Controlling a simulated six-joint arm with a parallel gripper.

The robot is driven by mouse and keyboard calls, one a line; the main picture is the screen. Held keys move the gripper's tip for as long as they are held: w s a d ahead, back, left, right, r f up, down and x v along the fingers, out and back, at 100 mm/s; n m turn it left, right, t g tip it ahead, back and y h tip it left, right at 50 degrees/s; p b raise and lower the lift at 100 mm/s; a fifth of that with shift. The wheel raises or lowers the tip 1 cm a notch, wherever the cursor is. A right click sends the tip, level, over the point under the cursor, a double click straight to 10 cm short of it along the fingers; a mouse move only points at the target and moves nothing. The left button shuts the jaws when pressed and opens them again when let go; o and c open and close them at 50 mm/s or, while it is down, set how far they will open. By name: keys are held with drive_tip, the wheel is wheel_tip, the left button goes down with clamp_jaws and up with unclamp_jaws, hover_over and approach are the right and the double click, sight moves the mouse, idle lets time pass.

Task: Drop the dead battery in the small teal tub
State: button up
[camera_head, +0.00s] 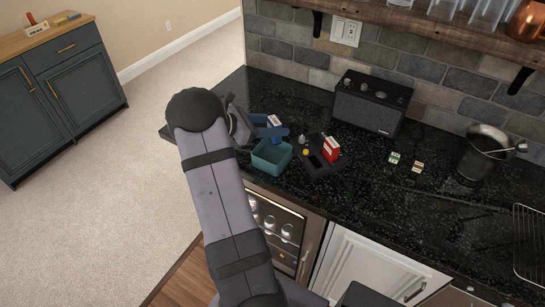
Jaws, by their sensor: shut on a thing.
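The small teal tub (264,163) stands open on the black counter near its front edge. My gripper (272,128), with blue fingers, is just behind and above the tub's back rim. It is shut on a small white block with red and dark blue marks (274,120), which shows upright between the fingers. I cannot tell for sure that this block is the dead battery. The tub's inside looks empty where I can see it.
Right of the tub is a dark tray (318,168) with a red-and-white box (331,149) and a yellow piece (306,152). Two small blocks (394,158) (417,167) lie farther right. A black radio (371,103) stands behind, a metal bucket (482,153) at right.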

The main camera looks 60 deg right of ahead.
sight(271, 139)
drive_tip(key=shift+s+r+g, duration=0.1)
drive_tip(key=shift+r+g, duration=0.1)
drive_tip(key=shift+g, duration=0.1)
drive_tip(key=shift+f, duration=0.15)
drive_tip(key=shift+f+b, duration=2.4)
drive_tip(key=shift+f, duration=0.5)
drive_tip(key=o, duration=1.3)
drive_tip(key=shift+c, duration=0.2)
